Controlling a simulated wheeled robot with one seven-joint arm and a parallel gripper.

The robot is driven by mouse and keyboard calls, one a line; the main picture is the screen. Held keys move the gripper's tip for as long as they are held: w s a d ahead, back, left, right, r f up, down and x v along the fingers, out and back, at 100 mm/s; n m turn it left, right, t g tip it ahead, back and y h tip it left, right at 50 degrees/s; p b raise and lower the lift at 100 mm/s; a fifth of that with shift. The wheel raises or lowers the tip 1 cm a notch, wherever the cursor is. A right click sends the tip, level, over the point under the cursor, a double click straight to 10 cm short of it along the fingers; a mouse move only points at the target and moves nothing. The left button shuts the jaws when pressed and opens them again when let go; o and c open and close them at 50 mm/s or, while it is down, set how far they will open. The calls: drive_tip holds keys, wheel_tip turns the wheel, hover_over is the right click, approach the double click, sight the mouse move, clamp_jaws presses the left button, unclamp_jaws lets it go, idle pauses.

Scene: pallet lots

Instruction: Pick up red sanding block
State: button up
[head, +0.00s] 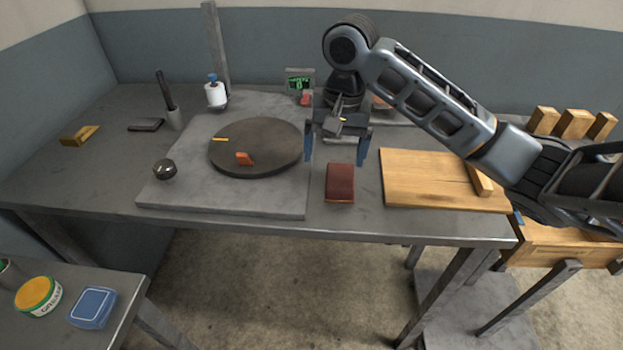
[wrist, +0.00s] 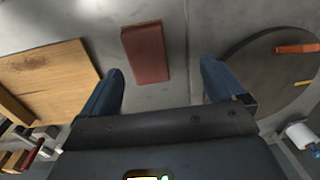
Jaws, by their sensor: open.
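The red sanding block (head: 340,183) lies flat on the grey table, between the grey slab and the wooden board. My gripper (head: 337,156) is above the table just behind the block, fingers pointing down, open and empty. In the wrist view the block (wrist: 146,53) shows ahead of the gripper, between the lines of the two blue fingers (wrist: 160,82) and apart from them. Nothing hides the block in either view.
A wooden board (head: 435,180) lies right of the block. Left is a grey slab (head: 225,195) bearing a dark round disc (head: 265,135) with small orange and yellow pieces. A dark ball (head: 164,169) sits at the slab's left. The table's front edge is close to the block.

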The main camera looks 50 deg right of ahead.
sight(340, 176)
drive_tip(key=shift+s+d+r, duration=0.1)
drive_tip(key=shift+s+d, duration=0.1)
drive_tip(key=shift+d, duration=0.35)
drive_tip(key=shift+g, duration=0.3)
wheel_tip(340, 176, down, 2)
drive_tip(key=shift+f, duration=0.1)
drive_tip(key=shift+s+d+f, duration=0.1)
drive_tip(key=shift+d+f, duration=0.05)
drive_tip(key=shift+f, duration=1.25)
drive_tip(key=shift+d+f, duration=0.15)
drive_tip(key=shift+f, duration=1.25)
drive_tip(key=c, duration=1.1)
drive_tip(key=shift+c, duration=0.2)
drive_tip(key=shift+r, duration=0.1)
